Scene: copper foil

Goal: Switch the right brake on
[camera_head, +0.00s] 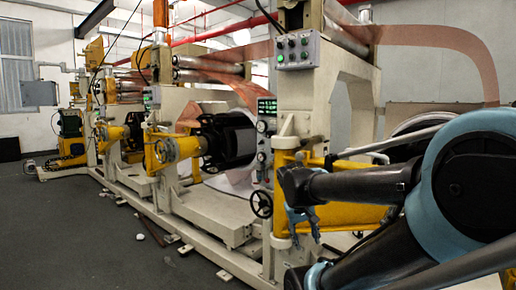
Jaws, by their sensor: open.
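The nearest machine frame carries a grey button box (298,50) with several knobs and buttons, high up. Below it is a narrow control panel (265,128) with green lit displays at the top and small knobs and switches underneath. I cannot tell which control is the right brake or what position it is in; the marks are too small to read. My gripper (303,232) hangs with its blue-grey fingers pointing down, in front of the yellow part of the frame. It appears right of and below the panel, open and empty.
A black handwheel (261,204) sits below the panel, left of my gripper. A yellow bracket (345,217) lies behind my arm. Copper foil (440,38) runs overhead to the right. The dark floor (75,235) at left is mostly clear, with small debris near the machine base.

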